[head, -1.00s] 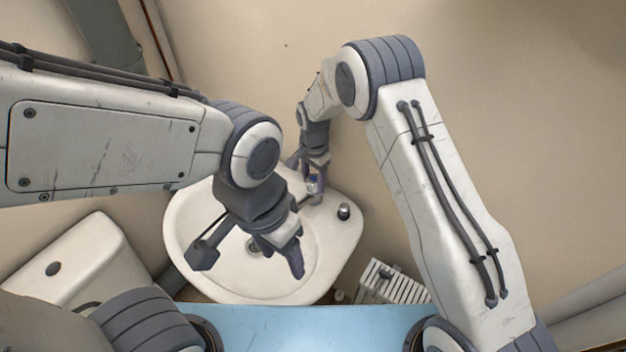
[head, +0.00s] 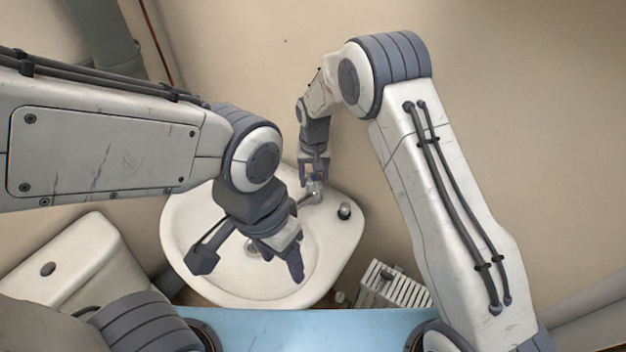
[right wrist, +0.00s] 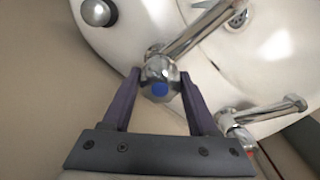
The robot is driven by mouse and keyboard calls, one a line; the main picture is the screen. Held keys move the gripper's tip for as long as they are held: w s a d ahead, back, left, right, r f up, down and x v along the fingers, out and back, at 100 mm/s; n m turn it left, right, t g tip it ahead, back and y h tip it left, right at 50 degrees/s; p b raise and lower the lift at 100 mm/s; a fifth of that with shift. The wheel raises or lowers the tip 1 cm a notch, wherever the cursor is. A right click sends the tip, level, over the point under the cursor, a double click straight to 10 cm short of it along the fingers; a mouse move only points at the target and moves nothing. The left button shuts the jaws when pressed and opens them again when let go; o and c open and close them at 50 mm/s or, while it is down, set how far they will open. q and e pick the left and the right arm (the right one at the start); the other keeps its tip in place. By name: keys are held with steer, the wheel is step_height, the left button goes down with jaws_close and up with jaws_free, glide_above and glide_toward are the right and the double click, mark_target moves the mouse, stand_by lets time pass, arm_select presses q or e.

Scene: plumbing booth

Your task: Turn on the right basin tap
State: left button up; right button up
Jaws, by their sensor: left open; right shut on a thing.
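The right basin tap (head: 315,194) is chrome and stands at the back right of the white basin (head: 188,220). In the right wrist view the tap's round head with a blue mark (right wrist: 160,80) sits between the two purple fingers of my right gripper (right wrist: 160,88), which is shut on it. My right gripper (head: 314,178) reaches it from the wall side in the head view. A second chrome tap with a red mark (right wrist: 238,122) shows in the right wrist view; my left arm hides it in the head view. My left gripper (head: 280,256) is open and empty above the bowl.
A round chrome knob (head: 344,211) stands on the basin's right rim. A white cistern (head: 75,265) is at the left and a white radiator (head: 395,287) at the lower right. The wall is close behind the basin.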

steer(key=n, duration=0.3)
steer(key=shift+w+r+n, duration=0.1)
steer(key=shift+n, duration=0.3)
steer(key=n, duration=0.3)
steer(key=shift+n+b, duration=0.3)
steer(key=shift+b, duration=0.05)
steer(key=n, duration=0.6)
steer(key=shift+w+n, duration=0.1)
steer(key=shift+n, duration=0.2)
steer(key=shift+r, duration=0.1)
steer(key=o, duration=1.4)
steer(key=shift+d, duration=0.1)
